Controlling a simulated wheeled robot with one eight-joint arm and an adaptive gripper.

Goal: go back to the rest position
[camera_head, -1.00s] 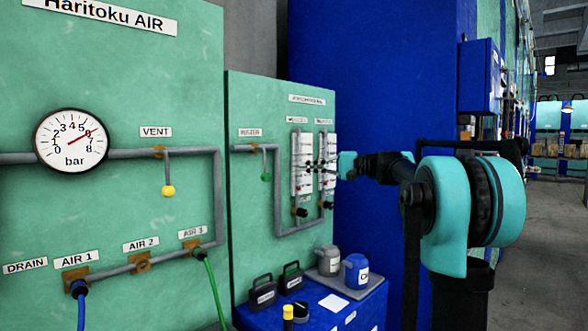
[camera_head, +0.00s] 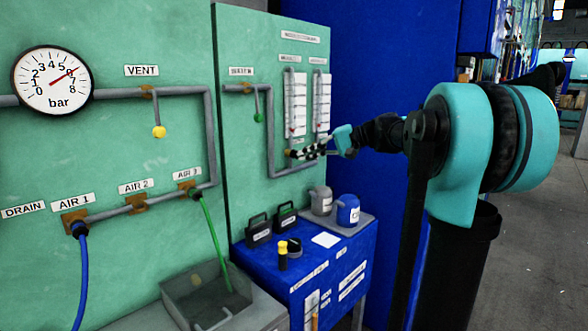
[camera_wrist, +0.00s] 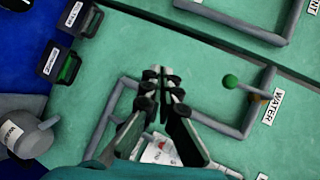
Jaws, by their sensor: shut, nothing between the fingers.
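My gripper (camera_head: 298,153) is at the end of my outstretched arm, in front of the smaller green panel (camera_head: 244,180) in the head view. In the wrist view my gripper (camera_wrist: 160,73) has its fingertips together with nothing between them. The fingers overlap the white gauge tubes' lower ends and the grey pipe in the head view. Whether they touch the panel I cannot tell. The green-knobbed valve handle (camera_head: 258,117) hangs to the left of my gripper; its green knob (camera_wrist: 230,82) shows right of the fingers in the wrist view.
A larger panel with a pressure gauge (camera_head: 52,80) and yellow-knobbed vent valve (camera_head: 159,131) is left. A clear tank (camera_head: 205,292) stands low. Open floor lies at right.

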